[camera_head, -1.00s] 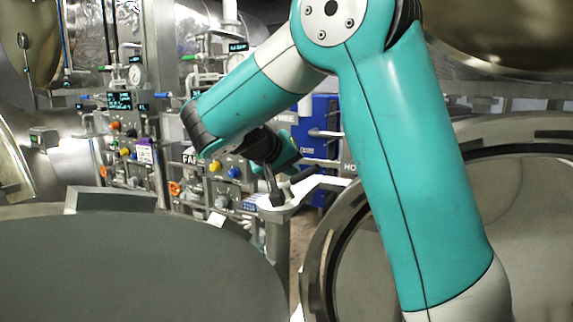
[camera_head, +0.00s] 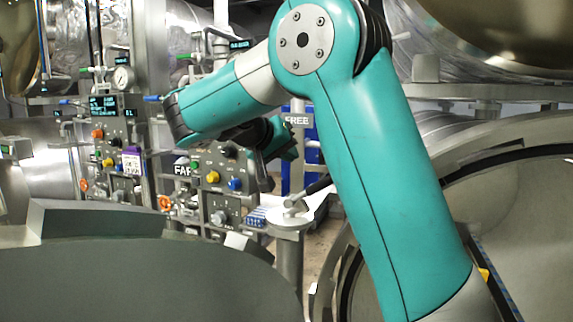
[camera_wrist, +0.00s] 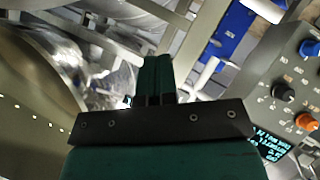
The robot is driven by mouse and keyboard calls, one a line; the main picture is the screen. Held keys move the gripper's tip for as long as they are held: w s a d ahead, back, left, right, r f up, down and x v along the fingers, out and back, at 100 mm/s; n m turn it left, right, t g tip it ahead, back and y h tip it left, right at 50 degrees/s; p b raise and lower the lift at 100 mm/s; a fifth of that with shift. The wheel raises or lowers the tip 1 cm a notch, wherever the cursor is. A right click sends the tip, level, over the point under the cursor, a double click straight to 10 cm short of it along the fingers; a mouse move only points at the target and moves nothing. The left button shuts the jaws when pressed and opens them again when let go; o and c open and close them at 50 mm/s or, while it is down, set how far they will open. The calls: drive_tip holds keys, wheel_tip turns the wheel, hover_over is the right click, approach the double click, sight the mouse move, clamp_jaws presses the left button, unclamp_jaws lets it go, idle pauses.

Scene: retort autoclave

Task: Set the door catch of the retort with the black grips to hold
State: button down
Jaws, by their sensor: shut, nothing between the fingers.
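The door catch is a small lever (camera_head: 316,187) with a dark grip, on a round pale post top (camera_head: 287,216) in the head view. The lever slants up and to the right from its pivot, partly close to my arm. A plate reading FREE (camera_head: 297,120) stands behind it; the HOLD plate is hidden behind my arm. My gripper (camera_head: 288,150) is above and left of the lever, apart from it in the picture. In the wrist view its dark teal fingers (camera_wrist: 155,75) are shut together and empty. The lever cannot be made out there.
A rounded grey surface (camera_head: 130,270) fills the lower left, and a large round door rim (camera_head: 350,262) stands at the right. Control panels with coloured knobs (camera_head: 225,183) are behind at left. A blue panel (camera_wrist: 232,30) shows in the wrist view.

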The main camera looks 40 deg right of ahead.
drive_tip(key=p, duration=0.2)
hover_over(314, 189)
drive_tip(key=a, duration=0.3)
wheel_tip(314, 189, down, 2)
drive_tip(key=f, duration=0.1)
drive_tip(key=d+f, duration=0.1)
drive_tip(key=d+f+p, duration=0.1)
drive_tip(key=f, duration=0.1)
drive_tip(key=shift+s+d, duration=0.2)
drive_tip(key=shift+s, duration=0.2)
drive_tip(key=shift+f, duration=0.1)
